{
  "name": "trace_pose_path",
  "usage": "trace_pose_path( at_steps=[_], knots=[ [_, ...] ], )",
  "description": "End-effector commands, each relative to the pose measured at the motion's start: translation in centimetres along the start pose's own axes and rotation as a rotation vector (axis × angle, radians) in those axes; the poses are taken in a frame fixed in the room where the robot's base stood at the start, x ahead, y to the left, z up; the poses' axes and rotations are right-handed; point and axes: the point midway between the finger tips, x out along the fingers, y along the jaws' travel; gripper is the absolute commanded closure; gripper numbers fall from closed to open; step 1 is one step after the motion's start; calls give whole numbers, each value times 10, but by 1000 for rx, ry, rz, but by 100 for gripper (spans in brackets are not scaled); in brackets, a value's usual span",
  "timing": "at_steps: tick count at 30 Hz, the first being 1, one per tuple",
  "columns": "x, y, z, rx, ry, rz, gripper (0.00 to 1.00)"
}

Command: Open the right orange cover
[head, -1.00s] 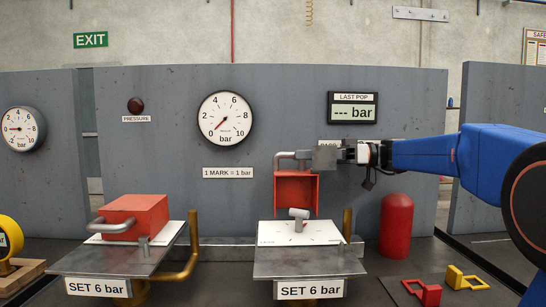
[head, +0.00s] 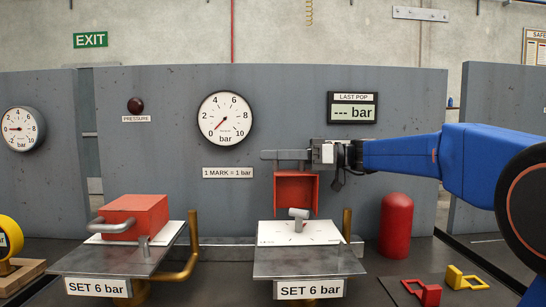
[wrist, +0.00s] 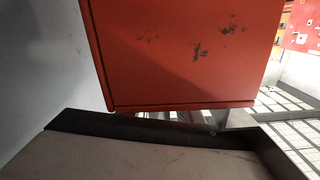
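The right orange cover (head: 297,190) stands swung up above its plate (head: 275,233), with its hollow inside facing the head camera. Under it a small grey lever or nozzle (head: 299,214) stands exposed on the white dial sheet. My gripper (head: 285,155) is at the cover's upper edge, its grey fingers pointing left across the handle area. The handle is mostly hidden behind the fingers. In the wrist view the cover's scuffed orange face (wrist: 185,55) fills the upper middle, above a large finger. Neither view shows clearly whether the fingers are spread or closed.
The left orange cover (head: 136,217) lies closed on its own plate, with a grey handle. A red domed cylinder (head: 396,224) stands right of the right plate. Red (head: 424,291) and yellow (head: 465,278) brackets lie at the front right. A grey panel stands behind.

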Motion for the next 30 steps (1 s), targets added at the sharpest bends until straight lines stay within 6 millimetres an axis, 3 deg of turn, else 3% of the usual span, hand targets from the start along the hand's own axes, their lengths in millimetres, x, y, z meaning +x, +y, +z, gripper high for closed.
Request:
trace_pose_path(
  at_steps=[1,4,11,21,29,30],
  knots=[
    [0,0,0,0,0,0,79],
    [0,0,0,0,0,0,100],
    [0,-3,0,-12,0,0,100],
    [0,-33,1,-103,-1,-1,100],
    [0,-33,2,-101,-1,-1,100],
    [0,-33,2,-101,-1,-1,76]
  ],
)
